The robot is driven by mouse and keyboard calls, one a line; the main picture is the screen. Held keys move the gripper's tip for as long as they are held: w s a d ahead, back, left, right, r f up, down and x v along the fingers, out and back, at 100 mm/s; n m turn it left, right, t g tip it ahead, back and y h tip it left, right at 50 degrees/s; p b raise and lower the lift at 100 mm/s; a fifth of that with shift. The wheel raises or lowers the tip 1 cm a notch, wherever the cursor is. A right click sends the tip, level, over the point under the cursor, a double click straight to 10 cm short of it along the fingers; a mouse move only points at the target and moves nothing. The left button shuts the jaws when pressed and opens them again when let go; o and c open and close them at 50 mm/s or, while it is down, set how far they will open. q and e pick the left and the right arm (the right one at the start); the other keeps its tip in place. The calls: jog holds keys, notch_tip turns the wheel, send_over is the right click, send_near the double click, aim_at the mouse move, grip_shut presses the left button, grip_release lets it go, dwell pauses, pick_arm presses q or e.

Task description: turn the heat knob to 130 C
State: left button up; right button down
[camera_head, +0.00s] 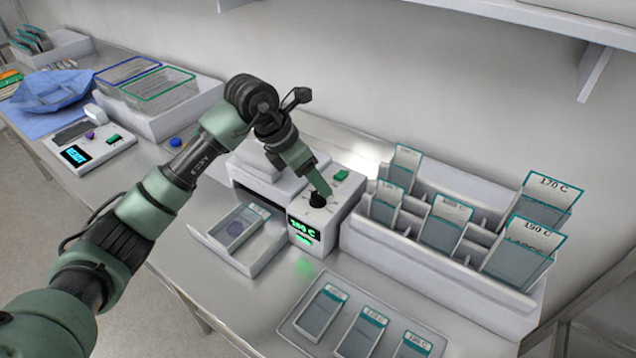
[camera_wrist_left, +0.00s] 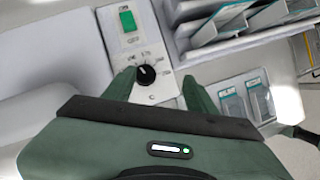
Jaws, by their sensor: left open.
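The heat knob (camera_head: 317,201) is a small black dial on top of a white control box (camera_head: 335,205). A green display (camera_head: 303,229) on the box's front shows a reading in C; its digits look like 150 or 190. My left gripper (camera_head: 322,188) comes down over the box, right by the knob. In the left wrist view the knob (camera_wrist_left: 146,74) has a white pointer line and lies between the open fingers (camera_wrist_left: 160,84), nearer the left one. I cannot tell whether a finger touches it.
A green button (camera_head: 341,175) is behind the knob. A white rack (camera_head: 430,255) with labelled teal-topped pouches stands right of the box. A tray (camera_head: 240,240) with one pouch lies left of it. A wall is behind.

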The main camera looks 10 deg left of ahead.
aim_at(317, 194)
pick_arm(q)
jog(key=shift+y, duration=0.6)
jog(key=f+p, duration=0.1)
jog(key=w+f, duration=0.1)
jog(key=f, duration=0.1)
jog(key=f+p, duration=0.1)
jog(key=f, duration=0.1)
jog(key=shift+w+a+f+p, duration=0.2)
jog(key=shift+w+p, duration=0.15)
jog(key=shift+w, duration=0.05)
jog(key=shift+w+d+f, duration=0.15)
jog(key=shift+w+f, duration=0.05)
jog(key=shift+f, duration=0.45)
grip_shut()
